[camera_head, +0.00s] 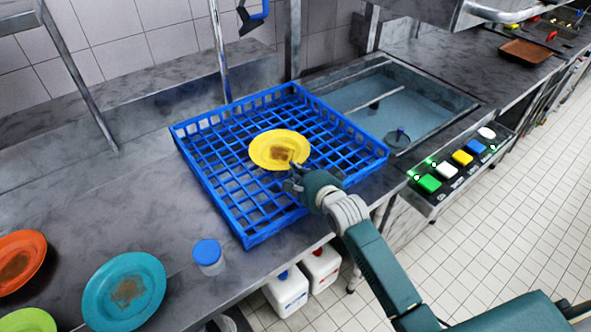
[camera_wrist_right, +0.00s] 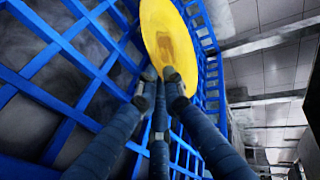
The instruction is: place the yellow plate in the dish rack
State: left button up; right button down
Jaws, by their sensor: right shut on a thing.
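The yellow plate (camera_head: 279,149) has a brown stain in its middle and is over the blue dish rack (camera_head: 222,205). My right gripper (camera_head: 294,172) is shut on the plate's near rim. In the right wrist view the yellow plate (camera_wrist_right: 167,32) is at the top, with the fingertips of my right gripper (camera_wrist_right: 160,76) at its edge. The blue rack (camera_wrist_right: 72,72) fills the left of that view. I cannot tell whether the plate touches the rack's grid. My left gripper is not in view.
A teal plate (camera_head: 124,291) and an orange plate (camera_head: 20,260) lie on the counter at left. A blue-lidded jar (camera_head: 208,256) stands close to the rack's near corner. A sink (camera_head: 385,98) is behind right of the rack, with a button panel (camera_head: 452,170) at the counter's edge.

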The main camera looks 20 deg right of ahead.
jog(key=c, duration=2.3)
grip_release()
jog(key=shift+f, duration=0.1)
jog(key=o, duration=0.4)
jog(key=shift+r, duration=0.25)
jog(key=shift+s, duration=0.3)
jog(key=b+v, duration=0.1)
jog(key=v, duration=1)
jog(key=shift+s+r, duration=0.1)
jog(key=shift+s, duration=0.1)
